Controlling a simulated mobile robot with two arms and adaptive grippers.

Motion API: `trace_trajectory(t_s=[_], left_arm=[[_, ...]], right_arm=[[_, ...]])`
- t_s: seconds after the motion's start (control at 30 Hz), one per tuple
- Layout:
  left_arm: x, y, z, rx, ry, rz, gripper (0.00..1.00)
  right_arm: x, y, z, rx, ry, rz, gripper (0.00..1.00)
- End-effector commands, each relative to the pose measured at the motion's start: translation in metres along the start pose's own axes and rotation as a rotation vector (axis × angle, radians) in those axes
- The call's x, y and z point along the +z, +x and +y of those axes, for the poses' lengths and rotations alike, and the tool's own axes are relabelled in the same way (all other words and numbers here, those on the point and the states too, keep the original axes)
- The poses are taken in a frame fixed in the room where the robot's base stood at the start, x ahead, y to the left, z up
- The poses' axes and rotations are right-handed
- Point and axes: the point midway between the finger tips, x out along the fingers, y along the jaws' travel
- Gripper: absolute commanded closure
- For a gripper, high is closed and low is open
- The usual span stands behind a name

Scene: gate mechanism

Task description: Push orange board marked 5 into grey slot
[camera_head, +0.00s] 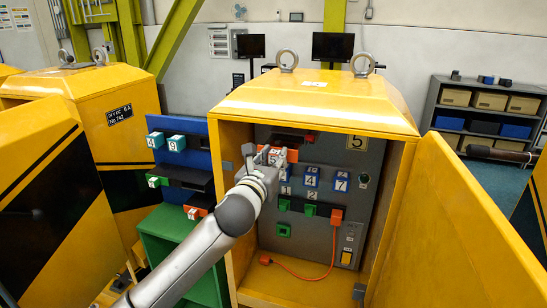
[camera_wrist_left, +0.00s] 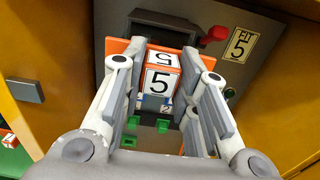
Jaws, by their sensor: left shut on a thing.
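The orange board marked 5 (camera_wrist_left: 158,80) is between the fingers of my left gripper (camera_wrist_left: 163,98) in the left wrist view. Its white labels face the camera. In the head view the board (camera_head: 292,155) shows only partly past my left gripper (camera_head: 268,158), which is shut on it inside the yellow cabinet. The grey slot (camera_wrist_left: 162,33) with a dark opening is just behind the board in the wrist view. I cannot tell whether the board's far edge is inside it.
The yellow cabinet (camera_head: 315,103) has an open door (camera_head: 440,225) at right. Its grey panel holds blue numbered blocks (camera_head: 312,177), green parts (camera_head: 284,230) and an orange plug (camera_head: 336,216) with a cable. A blue rack (camera_head: 178,148) stands left on a green stand (camera_head: 160,240).

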Motion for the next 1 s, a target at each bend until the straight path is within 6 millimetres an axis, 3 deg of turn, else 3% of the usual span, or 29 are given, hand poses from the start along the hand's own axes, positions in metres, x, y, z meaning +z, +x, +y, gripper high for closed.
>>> trace_trajectory(t_s=[0.5,1.0], left_arm=[[0.001,0.000,0.000,-0.001,0.000,-0.002,0.97],[0.001,0.015,-0.001,-0.001,0.001,-0.002,0.97]], right_arm=[[0.000,0.000,0.000,0.000,0.001,0.000,0.59],[0.000,-0.001,-0.001,-0.001,0.002,0.000,0.59]])
